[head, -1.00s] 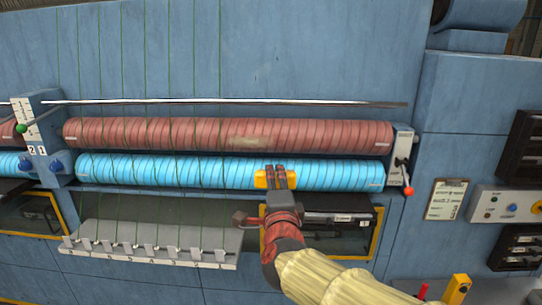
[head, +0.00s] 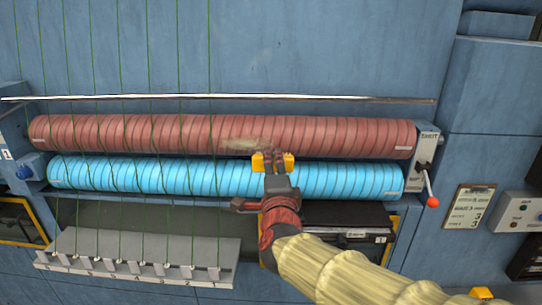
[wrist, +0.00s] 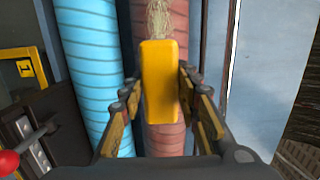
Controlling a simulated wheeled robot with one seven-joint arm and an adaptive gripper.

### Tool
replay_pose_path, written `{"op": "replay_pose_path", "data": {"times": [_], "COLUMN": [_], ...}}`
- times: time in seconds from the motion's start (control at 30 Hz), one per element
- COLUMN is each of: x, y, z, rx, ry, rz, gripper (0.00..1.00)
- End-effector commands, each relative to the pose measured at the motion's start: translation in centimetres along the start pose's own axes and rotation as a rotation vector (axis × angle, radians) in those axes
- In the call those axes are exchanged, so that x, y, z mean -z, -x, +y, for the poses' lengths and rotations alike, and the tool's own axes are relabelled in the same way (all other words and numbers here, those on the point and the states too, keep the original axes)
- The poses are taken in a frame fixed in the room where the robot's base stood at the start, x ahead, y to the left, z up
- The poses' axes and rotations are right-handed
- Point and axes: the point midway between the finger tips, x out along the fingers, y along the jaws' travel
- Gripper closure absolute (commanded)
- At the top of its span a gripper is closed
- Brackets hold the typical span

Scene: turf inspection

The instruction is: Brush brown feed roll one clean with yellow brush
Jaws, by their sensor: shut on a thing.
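The brown feed roll (head: 330,136) lies level across the machine, above a bright blue roll (head: 120,176). A pale, fuzzy patch (head: 245,144) lies on the brown roll near its middle. My gripper (head: 272,166) is shut on the yellow brush (head: 288,161), in front of where the two rolls meet and just below and right of the patch. In the wrist view the yellow brush (wrist: 160,80) sits between the fingers, over the brown roll (wrist: 167,20), with pale strands (wrist: 157,18) beyond its end. Whether the brush touches the roll is unclear.
A metal bar (head: 340,99) runs above the rolls, with green threads coming down at the left. A red-knobbed lever (head: 431,192) is on the right end bracket. A grey thread guide (head: 130,258) juts out below left. A clipboard (head: 469,207) hangs at right.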

Motion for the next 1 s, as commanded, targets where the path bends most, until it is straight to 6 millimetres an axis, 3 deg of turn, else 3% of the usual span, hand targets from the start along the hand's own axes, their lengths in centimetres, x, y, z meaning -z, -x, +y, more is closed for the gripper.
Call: {"op": "replay_pose_path", "data": {"times": [0.6,1.0], "x": [0.6,0.7], "y": [-5.0,-5.9], "z": [-0.1,-0.1], "rx": [0.001,0.002], "ry": [-0.001,0.000], "rz": [0.001,0.000], "gripper": [0.88,0.88]}}
